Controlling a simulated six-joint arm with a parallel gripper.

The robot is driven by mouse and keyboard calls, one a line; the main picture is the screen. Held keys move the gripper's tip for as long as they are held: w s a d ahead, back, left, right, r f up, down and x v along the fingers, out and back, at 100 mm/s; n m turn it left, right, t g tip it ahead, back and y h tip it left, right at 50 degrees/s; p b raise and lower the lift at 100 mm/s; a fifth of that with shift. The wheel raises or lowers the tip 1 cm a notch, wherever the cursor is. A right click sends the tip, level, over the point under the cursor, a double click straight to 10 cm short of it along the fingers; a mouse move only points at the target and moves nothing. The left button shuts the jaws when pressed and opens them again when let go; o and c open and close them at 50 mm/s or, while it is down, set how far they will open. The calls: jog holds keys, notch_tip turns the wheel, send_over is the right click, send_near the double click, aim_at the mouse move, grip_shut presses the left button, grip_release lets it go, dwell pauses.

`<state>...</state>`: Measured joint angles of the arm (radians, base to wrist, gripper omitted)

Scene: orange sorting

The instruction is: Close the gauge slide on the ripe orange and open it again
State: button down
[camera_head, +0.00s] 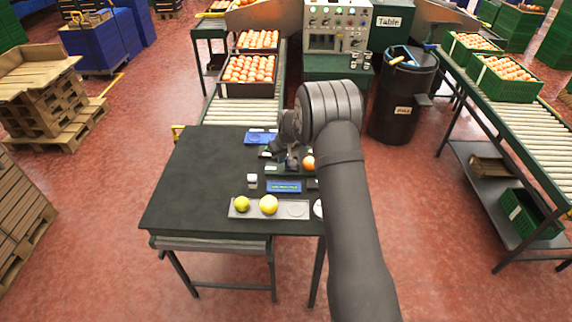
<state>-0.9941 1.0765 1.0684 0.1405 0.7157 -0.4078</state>
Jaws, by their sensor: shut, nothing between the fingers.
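The ripe orange (308,163) sits at the right of a small dark green fixture (271,169) on the dark table, partly hidden by my arm. This fixture looks like the gauge; its slide cannot be clearly told apart from my fingers. My gripper (291,165) is low over the fixture, just left of the orange, shut with nothing between the fingers. Whether it touches the slide cannot be told.
A blue item (258,137) lies at the back. The table's left half (200,180) is clear. My arm covers the right side.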

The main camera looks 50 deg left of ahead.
aim_at(285, 167)
jog(key=shift+w+d, duration=0.55)
dwell(0.4)
jog(key=shift+w+d, duration=0.5)
dwell(2.0)
jog(key=shift+s+a, duration=0.7)
jog(key=shift+a, duration=0.05)
notch_tip(285, 167, up, 8)
dwell(0.9)
